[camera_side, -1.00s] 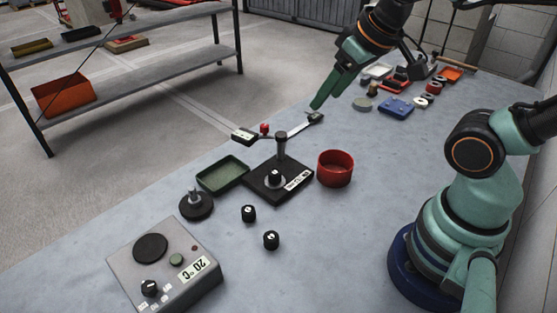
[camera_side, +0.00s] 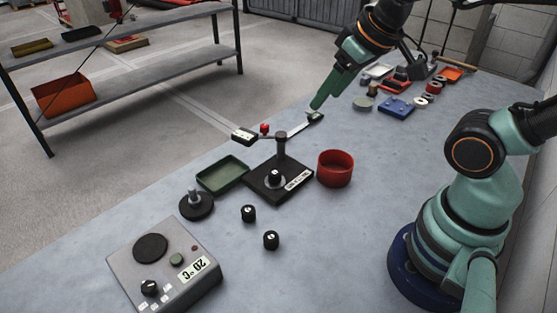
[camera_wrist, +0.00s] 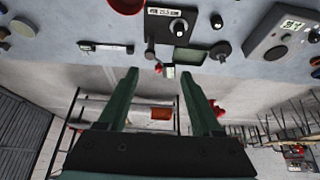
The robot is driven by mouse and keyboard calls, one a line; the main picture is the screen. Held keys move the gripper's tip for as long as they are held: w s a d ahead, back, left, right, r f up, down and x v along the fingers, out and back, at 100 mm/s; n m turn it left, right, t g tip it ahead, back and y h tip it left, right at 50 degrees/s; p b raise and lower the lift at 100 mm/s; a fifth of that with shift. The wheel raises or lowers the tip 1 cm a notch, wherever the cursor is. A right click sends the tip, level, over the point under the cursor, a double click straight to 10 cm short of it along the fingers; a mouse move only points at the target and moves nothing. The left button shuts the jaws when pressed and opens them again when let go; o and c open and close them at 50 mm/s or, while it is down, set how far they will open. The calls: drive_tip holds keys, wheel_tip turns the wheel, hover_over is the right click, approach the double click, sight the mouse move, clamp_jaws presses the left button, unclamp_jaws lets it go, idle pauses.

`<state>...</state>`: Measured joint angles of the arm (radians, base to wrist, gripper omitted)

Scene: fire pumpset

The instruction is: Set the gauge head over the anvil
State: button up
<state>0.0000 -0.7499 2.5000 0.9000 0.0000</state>
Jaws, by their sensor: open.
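The gauge stand has a dark base (camera_side: 296,186) with a label and an upright post (camera_side: 281,150). An arm at the top of the post reaches left to the gauge head (camera_side: 243,135), a dark block with a white face, with a small red knob (camera_side: 265,129) beside it. The anvil (camera_side: 275,178) is on the base, and the head is off to its far left side, not over it. The head (camera_wrist: 169,72) and anvil (camera_wrist: 179,27) also show in the wrist view. My gripper (camera_side: 315,106) is open and empty, apart from the stand; in the wrist view its fingers (camera_wrist: 158,75) are spread wide.
A green tray (camera_side: 223,174) and a red bowl (camera_side: 336,169) flank the base. Black knobs (camera_side: 248,213), a round black stand (camera_side: 196,206) and a grey control box (camera_side: 165,260) are nearer. A slim tool with a white strip (camera_side: 300,127) lies behind the post.

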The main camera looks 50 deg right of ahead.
drive_tip(key=shift+c, duration=0.9)
drive_tip(key=m+g, duration=0.3)
drive_tip(key=g, duration=0.3)
hover_over(265, 125)
wheel_tip(265, 125, down, 2)
wheel_tip(265, 125, down, 12)
drive_tip(key=shift+a+r, duration=0.1)
clamp_jaws()
drive_tip(key=shift+r, duration=0.1)
idle(0.7)
